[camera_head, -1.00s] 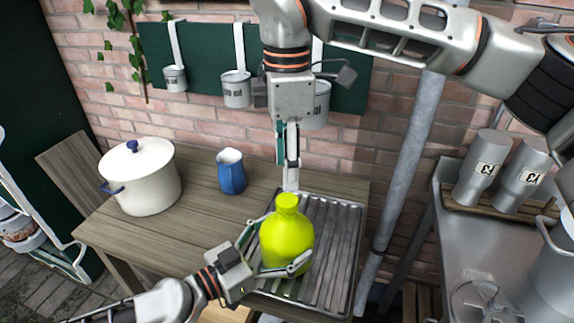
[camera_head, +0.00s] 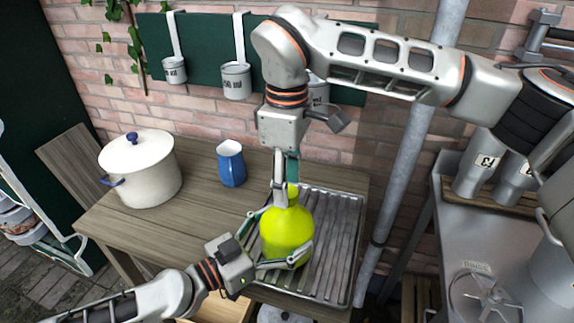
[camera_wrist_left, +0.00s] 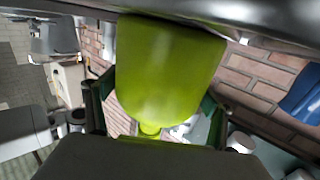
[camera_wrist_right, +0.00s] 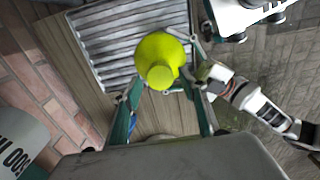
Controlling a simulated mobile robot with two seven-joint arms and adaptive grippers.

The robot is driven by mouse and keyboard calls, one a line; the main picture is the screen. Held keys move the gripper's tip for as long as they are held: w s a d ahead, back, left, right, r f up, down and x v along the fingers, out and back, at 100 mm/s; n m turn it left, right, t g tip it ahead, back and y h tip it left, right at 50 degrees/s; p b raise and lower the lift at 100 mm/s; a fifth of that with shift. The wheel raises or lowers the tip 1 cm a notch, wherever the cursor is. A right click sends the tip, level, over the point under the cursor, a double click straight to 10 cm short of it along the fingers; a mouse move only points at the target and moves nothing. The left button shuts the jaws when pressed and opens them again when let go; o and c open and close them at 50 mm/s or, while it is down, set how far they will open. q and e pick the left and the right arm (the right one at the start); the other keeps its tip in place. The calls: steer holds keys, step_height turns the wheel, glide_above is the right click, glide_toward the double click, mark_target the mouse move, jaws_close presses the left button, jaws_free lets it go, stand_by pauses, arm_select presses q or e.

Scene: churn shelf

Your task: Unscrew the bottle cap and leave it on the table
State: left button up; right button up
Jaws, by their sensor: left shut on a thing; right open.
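The yellow-green bottle (camera_head: 286,236) stands upright on the ribbed metal tray (camera_head: 345,240). It fills the middle of the left wrist view (camera_wrist_left: 170,75). My left gripper (camera_head: 285,257) is shut around the bottle's body from the left. My right gripper (camera_head: 286,196) points down from above at the bottle's top, with its fingers open. In the right wrist view the cap (camera_wrist_right: 160,76) lies between and beyond the spread fingers, seen from above. In the head view the fingers partly hide the cap. I cannot tell whether they touch it.
A white pot with a lid (camera_head: 140,172) and a blue jug (camera_head: 231,163) stand on the wooden table (camera_head: 190,205). The table between them and the tray is clear. A vertical grey pipe (camera_head: 405,165) runs right of the tray. Metal cups hang on the wall behind.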

steer(key=shift+f, duration=0.7)
